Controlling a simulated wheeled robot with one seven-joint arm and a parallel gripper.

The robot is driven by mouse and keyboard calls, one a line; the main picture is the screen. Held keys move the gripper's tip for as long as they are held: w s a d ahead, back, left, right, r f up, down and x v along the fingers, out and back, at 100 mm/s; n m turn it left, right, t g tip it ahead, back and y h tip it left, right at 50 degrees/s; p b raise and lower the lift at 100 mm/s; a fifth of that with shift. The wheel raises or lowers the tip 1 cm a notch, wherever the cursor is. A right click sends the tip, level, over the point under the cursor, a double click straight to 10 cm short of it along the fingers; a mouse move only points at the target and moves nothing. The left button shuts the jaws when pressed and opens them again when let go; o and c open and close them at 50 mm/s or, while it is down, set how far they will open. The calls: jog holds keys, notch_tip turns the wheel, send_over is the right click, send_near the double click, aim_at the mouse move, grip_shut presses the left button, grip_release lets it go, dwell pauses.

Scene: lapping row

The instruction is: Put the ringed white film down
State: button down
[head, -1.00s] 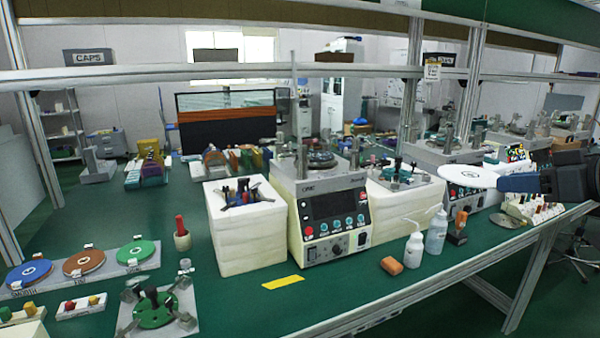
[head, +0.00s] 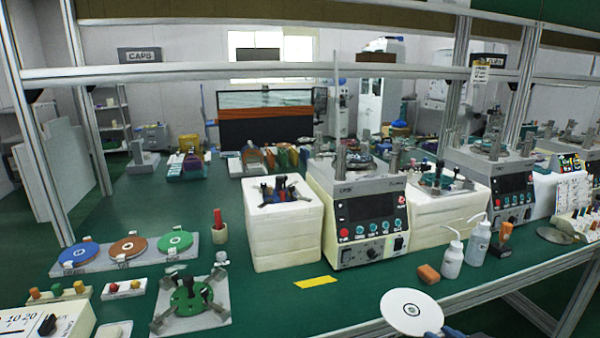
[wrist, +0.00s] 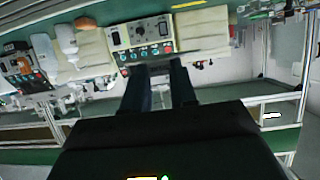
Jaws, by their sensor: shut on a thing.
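The ringed white film (head: 408,304) is a flat white disc with a dark ring and a small mark at its middle. It shows at the bottom of the head view, in front of the bench's near edge in the picture. In the wrist view my gripper's two dark fingers (wrist: 160,70) point toward the machines. The film's face cannot be made out there.
A yellow strip (head: 315,282) lies on the green bench (head: 270,315). An orange block (head: 428,274) and white bottles (head: 452,258) stand near the front edge. Blue, brown and green discs (head: 174,242) lie on a plate at left.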

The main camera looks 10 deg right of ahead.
jog(key=a+f, duration=1.3)
jog(key=f, duration=0.4)
jog(key=shift+w, duration=0.3)
jog(key=shift+f, duration=0.1)
